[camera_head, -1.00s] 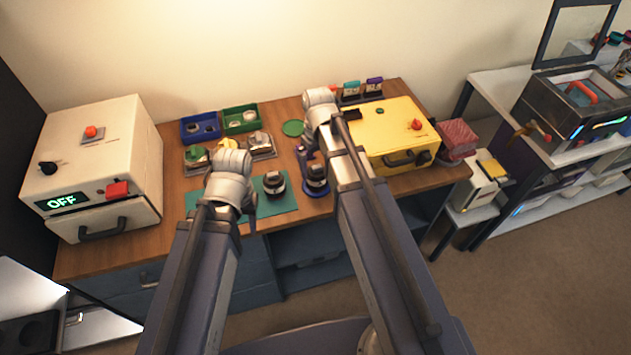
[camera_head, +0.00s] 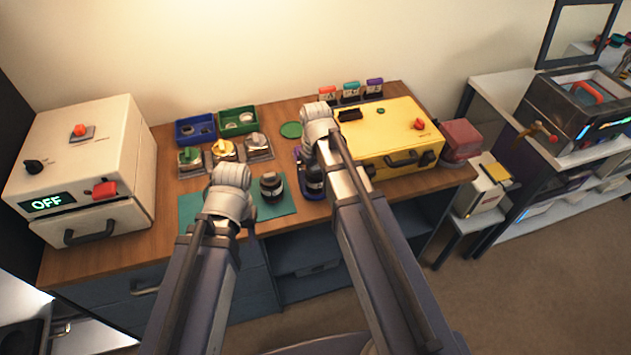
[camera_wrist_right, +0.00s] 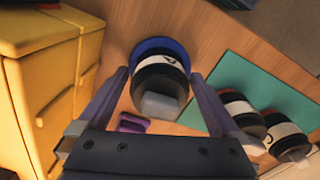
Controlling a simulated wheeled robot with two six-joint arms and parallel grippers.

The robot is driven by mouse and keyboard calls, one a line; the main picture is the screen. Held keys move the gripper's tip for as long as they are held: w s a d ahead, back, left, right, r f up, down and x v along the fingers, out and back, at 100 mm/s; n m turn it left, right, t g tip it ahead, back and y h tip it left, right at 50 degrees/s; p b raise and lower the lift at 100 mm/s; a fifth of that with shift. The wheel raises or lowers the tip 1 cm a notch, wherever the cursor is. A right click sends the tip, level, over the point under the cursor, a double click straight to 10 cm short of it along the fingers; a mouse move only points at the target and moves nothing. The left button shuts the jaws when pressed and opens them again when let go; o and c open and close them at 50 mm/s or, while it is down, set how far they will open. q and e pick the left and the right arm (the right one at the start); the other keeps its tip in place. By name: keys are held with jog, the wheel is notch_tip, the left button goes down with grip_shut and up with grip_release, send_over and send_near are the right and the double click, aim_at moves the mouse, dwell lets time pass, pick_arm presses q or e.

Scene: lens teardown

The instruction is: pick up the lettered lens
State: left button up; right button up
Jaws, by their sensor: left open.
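A black lens with a white band bearing a dark letter-like mark (camera_wrist_right: 160,78) stands on a round blue base (camera_wrist_right: 152,45). It also shows in the head view (camera_head: 314,181), partly behind my right gripper (camera_head: 305,158). In the right wrist view my right gripper (camera_wrist_right: 163,100) is open, one finger on each side of this lens, with gaps showing. Two more banded lenses (camera_wrist_right: 238,108) (camera_wrist_right: 288,138) stand at the teal mat (camera_wrist_right: 262,85); one shows in the head view (camera_head: 271,186). My left gripper (camera_head: 246,225) is over the mat's front edge, its fingers mostly hidden by my wrist.
A yellow case (camera_head: 385,135) stands close to the right of the lens on blue. Behind the mat are small metal trays (camera_head: 225,155), a blue bin (camera_head: 196,130) and a green bin (camera_head: 238,121). A white box reading OFF (camera_head: 80,165) stands at the left.

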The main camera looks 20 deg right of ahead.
aim_at(315, 167)
jog(key=c, duration=1.3)
jog(key=shift+c, duration=0.2)
jog(key=shift+r, duration=0.15)
notch_tip(315, 167, up, 10)
jog(key=p, duration=1)
notch_tip(315, 167, down, 4)
jog(key=b, duration=0.3)
jog(key=shift+r, duration=0.35)
